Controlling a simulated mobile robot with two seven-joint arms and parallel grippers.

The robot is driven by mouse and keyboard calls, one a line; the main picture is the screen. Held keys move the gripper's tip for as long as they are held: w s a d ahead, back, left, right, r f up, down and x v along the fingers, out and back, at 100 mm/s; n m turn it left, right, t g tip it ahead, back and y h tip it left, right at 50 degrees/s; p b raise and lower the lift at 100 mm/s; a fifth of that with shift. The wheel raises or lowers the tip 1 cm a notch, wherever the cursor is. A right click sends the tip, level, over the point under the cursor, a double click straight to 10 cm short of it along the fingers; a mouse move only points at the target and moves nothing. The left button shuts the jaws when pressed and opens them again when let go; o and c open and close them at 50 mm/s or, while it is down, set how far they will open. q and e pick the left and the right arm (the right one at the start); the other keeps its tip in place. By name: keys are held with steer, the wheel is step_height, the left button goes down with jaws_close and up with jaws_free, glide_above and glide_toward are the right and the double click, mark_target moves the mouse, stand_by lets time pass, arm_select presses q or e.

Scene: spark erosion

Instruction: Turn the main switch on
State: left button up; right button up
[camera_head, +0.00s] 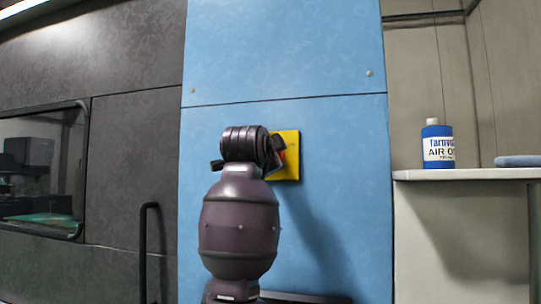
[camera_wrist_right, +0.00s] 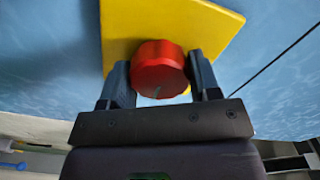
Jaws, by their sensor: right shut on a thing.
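The main switch is a red round knob (camera_wrist_right: 159,68) on a yellow square plate (camera_wrist_right: 205,22), fixed to a blue panel. In the head view the yellow plate (camera_head: 290,168) shows behind my right arm, which hides most of the knob. My right gripper (camera_wrist_right: 160,80) is at the knob, with one finger on each side of it, shut on it. In the head view my right gripper (camera_head: 276,153) reaches the plate from the front. My left gripper is not in view.
A dark cabinet door with a window (camera_head: 42,170) and a black vertical handle (camera_head: 150,250) is left of the blue panel (camera_head: 285,60). On the right, a shelf (camera_head: 465,174) holds a blue bottle (camera_head: 437,147) and a folded blue cloth (camera_head: 518,161).

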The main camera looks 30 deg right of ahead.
stand_by(0.5)
steer(key=o, duration=0.6)
steer(key=shift+o, duration=1.6)
steer(key=shift+s, duration=0.1)
steer(key=b+v, duration=0.1)
steer(key=v, duration=0.9)
steer(key=shift+s+a, duration=0.25)
